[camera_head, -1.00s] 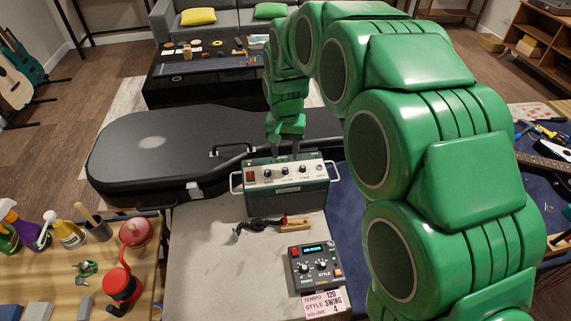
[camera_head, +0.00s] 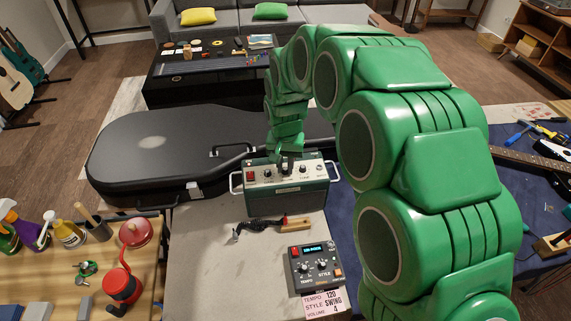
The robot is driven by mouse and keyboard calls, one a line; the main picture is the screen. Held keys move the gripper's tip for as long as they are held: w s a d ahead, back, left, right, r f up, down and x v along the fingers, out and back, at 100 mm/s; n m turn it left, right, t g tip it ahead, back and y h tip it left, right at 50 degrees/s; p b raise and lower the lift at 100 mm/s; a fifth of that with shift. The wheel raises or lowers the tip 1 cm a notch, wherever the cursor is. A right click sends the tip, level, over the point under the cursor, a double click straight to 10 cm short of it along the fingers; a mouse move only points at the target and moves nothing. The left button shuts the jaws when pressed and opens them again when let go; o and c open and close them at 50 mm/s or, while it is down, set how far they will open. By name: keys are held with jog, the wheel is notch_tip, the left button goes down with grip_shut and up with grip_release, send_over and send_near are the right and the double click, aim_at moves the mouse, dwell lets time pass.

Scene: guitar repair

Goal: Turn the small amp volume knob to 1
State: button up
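The small amp (camera_head: 315,192) is a dark green box with a silver control panel and side handles. It stands upright on the pale bench in front of the black guitar case. A red switch (camera_head: 250,176) is at the panel's left, with dark knobs to its right. My gripper (camera_head: 285,166) points down at the top of the panel, at the middle knob, and covers it. Its dark fingers look close together. I cannot tell whether they touch or grip the knob. The knob labels and pointer positions are too small to read.
A drum machine (camera_head: 315,265) with a lit display and a pink card (camera_head: 323,304) lie in front. The black guitar case (camera_head: 150,155) is behind. Bare bench lies left of the drum machine.

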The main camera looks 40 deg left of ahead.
aim_at(285, 169)
grip_shut()
jog(key=shift+n, duration=0.3)
jog(key=shift+n, duration=2.6)
jog(key=o, duration=0.7)
grip_release()
jog(key=shift+o, duration=0.2)
notch_tip(285, 169, up, 8)
jog(key=shift+f, duration=0.1)
